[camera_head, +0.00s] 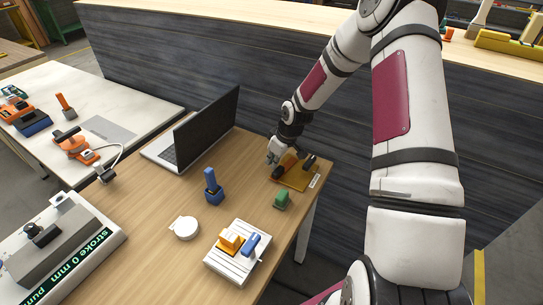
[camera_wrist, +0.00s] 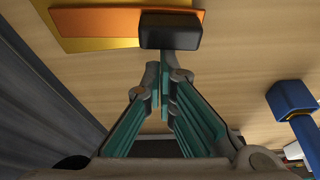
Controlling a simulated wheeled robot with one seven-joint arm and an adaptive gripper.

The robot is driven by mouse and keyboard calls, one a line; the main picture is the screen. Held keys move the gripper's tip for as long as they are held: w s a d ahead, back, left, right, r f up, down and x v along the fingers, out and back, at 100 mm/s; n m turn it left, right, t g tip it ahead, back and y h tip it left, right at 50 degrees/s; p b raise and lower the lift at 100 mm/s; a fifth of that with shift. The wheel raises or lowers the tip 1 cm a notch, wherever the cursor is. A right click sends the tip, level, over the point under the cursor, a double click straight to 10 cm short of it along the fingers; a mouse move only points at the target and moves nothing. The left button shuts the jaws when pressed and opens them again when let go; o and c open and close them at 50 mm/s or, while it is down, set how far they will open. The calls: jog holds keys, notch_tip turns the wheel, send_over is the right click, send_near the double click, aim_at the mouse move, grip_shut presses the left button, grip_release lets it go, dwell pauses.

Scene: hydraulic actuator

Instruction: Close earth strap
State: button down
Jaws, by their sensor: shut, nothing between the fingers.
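The likely earth strap is an assembly on a yellow-gold base plate (camera_head: 298,182) at the far right corner of the wooden table. It carries an orange piece (camera_head: 288,161) and black parts, among them a black block (camera_head: 310,161). My gripper (camera_head: 272,158) is beside its left side, pointing down. In the wrist view, the orange piece (camera_wrist: 125,23) lies over the gold plate (camera_wrist: 75,44), and a black block (camera_wrist: 170,30) stands just beyond my gripper's fingertips (camera_wrist: 165,78). The fingers are closed together and empty. I cannot tell whether they touch the block.
A laptop (camera_head: 205,125) stands left of my gripper. A green block (camera_head: 282,199), a blue upright tool (camera_head: 211,187), a white round item (camera_head: 186,228) and a white tray (camera_head: 226,265) are nearer. A dark panelled wall (camera_head: 230,70) rises behind the table.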

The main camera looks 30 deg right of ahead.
jog(key=shift+s+d+p, duration=0.1)
jog(key=shift+s+p, duration=0.2)
jog(key=shift+s, duration=0.25)
dwell(0.4)
